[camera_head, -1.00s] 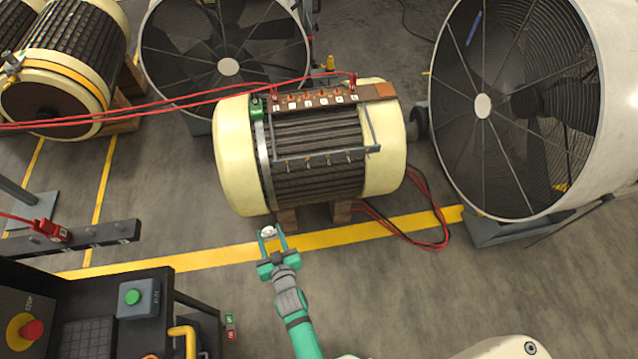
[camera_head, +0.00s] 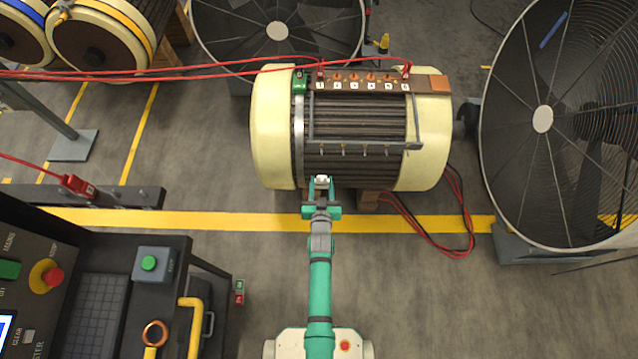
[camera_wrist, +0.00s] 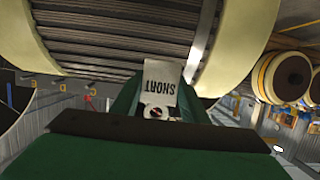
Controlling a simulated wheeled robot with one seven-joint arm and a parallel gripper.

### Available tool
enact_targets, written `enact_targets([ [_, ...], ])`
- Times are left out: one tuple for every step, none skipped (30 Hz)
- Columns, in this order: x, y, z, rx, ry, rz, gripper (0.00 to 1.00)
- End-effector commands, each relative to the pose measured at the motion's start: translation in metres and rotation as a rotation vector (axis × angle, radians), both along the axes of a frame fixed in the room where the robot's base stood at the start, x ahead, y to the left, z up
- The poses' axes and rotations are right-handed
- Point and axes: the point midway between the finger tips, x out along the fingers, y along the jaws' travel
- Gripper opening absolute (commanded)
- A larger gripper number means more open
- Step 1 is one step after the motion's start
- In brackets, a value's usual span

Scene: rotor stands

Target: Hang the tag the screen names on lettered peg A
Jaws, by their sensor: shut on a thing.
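My gripper (camera_head: 321,184) is shut on a white tag (camera_head: 321,180), just in front of the lower edge of the cream-ended rotor (camera_head: 272,130). In the wrist view the tag (camera_wrist: 162,82) reads "SHORT", upside down, with a round eyelet at its near end. A grey rail (camera_head: 362,146) with several small pegs runs across the rotor's front, above and right of my gripper. The screen (camera_head: 5,332) is cut off at the left edge and unreadable.
A numbered terminal strip (camera_head: 362,84) with red cables tops the rotor. Large fans stand behind (camera_head: 277,31) and at right (camera_head: 542,120).

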Motion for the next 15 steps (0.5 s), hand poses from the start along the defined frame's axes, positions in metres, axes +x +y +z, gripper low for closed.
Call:
enact_targets([
  [0.003, 0.0, 0.0, 0.0, -0.001, 0.0, 0.28],
  [0.004, 0.0, 0.0, 0.0, -0.001, 0.001, 0.28],
  [0.005, 0.002, 0.0, 0.0, -0.001, 0.003, 0.28],
  [0.007, 0.003, 0.0, 0.001, 0.0, 0.005, 0.28],
  [0.008, 0.004, 0.0, 0.0, 0.0, 0.006, 0.28],
  [0.009, 0.005, 0.0, 0.0, 0.0, 0.009, 0.28],
  [0.011, 0.007, 0.0, 0.0, 0.0, 0.011, 0.28],
  [0.012, 0.008, 0.0, 0.0, -0.001, 0.013, 0.28],
  [0.014, 0.008, 0.0, 0.0, -0.001, 0.013, 0.28],
  [0.015, 0.009, 0.001, 0.0, -0.001, 0.014, 0.28],
  [0.017, 0.009, 0.001, -0.001, -0.001, 0.015, 0.28],
  [0.018, 0.009, 0.001, -0.001, -0.001, 0.015, 0.28],
  [0.019, 0.009, 0.0, 0.0, -0.001, 0.016, 0.28],
  [0.021, 0.009, 0.0, 0.0, -0.001, 0.016, 0.28],
  [0.022, 0.009, 0.0, 0.0, 0.0, 0.016, 0.28],
])
